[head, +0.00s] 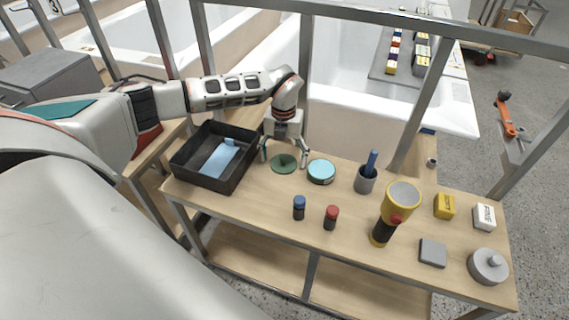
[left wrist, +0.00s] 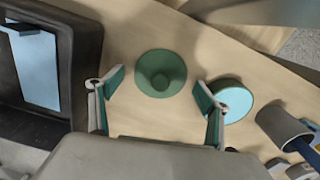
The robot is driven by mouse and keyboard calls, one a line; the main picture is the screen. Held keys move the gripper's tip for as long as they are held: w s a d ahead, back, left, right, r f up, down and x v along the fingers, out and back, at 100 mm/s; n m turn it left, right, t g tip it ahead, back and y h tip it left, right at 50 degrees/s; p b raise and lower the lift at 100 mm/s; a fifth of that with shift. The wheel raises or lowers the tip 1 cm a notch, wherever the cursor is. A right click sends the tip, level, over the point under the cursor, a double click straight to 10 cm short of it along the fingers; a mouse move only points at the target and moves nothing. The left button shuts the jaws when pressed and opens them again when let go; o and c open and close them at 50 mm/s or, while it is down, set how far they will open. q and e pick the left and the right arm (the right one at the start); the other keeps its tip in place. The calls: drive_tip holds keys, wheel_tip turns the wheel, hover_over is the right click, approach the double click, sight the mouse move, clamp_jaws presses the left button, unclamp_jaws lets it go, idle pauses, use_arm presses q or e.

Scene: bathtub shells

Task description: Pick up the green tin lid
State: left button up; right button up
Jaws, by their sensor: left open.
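The green tin lid (head: 284,164) lies flat on the wooden bench, between the black tray and a light-blue round tin. It is a round disc with a raised knob at its centre, and it also shows in the left wrist view (left wrist: 161,73). My left gripper (head: 284,160) points down over the lid with its fingers spread to either side. In the left wrist view the open fingers (left wrist: 160,95) are empty, and the lid lies just beyond the gap between their tips. I cannot tell the exact height above the bench. My right gripper is not in view.
The black tray (head: 208,184) with a light-blue piece inside stands left of the lid. The blue-topped tin (head: 321,172) is close on the right. A metal frame post rises behind.

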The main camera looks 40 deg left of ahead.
use_arm(q)
drive_tip(key=c, duration=2.2)
drive_tip(key=shift+f, duration=0.1)
clamp_jaws()
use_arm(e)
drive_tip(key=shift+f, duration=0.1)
use_arm(q)
drive_tip(key=shift+s, duration=0.1)
